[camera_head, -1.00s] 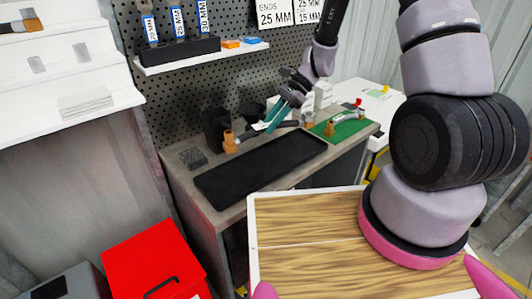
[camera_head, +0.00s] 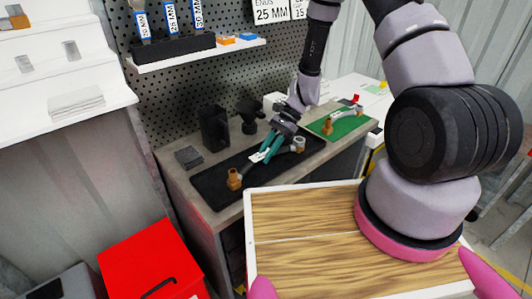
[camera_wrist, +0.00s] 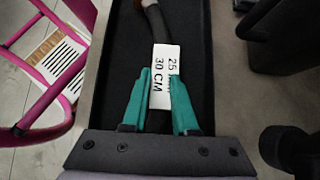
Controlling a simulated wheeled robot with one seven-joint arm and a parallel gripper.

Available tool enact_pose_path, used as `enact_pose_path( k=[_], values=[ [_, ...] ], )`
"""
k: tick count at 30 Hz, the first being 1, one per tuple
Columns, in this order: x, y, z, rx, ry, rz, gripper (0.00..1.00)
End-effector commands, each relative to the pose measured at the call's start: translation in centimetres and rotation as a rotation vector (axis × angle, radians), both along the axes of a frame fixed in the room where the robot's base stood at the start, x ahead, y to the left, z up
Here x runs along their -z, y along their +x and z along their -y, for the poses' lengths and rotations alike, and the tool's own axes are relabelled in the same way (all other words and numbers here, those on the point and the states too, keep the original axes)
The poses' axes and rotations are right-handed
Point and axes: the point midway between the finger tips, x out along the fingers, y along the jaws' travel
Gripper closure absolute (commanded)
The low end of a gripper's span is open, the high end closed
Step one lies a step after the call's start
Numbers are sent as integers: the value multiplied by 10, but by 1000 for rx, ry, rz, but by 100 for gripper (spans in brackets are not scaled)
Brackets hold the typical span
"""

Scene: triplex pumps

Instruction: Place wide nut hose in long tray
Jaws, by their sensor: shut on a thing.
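The hose (camera_head: 284,150) is dark, with a brown-orange nut at its left end (camera_head: 233,179) and a grey and orange fitting at its right end. My gripper (camera_head: 262,157) has teal fingers shut on the hose's middle. The long tray (camera_head: 212,192) is black and shallow, and the hose is over or in it. I cannot tell whether the hose touches its floor.
A green mat (camera_head: 341,123) with another hose lies to the right on the bench. Black blocks and fixtures (camera_head: 214,128) stand behind the tray against the pegboard. A wood-topped cart (camera_head: 310,240) is in front, and a red box (camera_head: 155,262) is at lower left.

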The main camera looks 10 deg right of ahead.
Motion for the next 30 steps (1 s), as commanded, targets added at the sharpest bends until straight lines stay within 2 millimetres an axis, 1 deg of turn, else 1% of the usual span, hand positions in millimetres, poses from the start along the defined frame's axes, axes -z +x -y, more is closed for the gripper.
enact_pose_path(
  k=[7, 8, 9, 10, 18, 22, 26, 30],
  values=[
    [1, 0, 0, 0, 0, 0, 100],
    [1, 0, 0, 0, 0, 2, 66],
    [1, 0, 0, 0, 0, 2, 50],
    [1, 0, 0, 0, 0, 2, 43],
    [1, 0, 0, 0, -1, 1, 43],
    [-4, 2, 2, 0, 0, 2, 43],
    [-18, 11, 14, 2, -1, 5, 43],
    [-40, 23, 32, 4, 0, 6, 43]
  ],
)
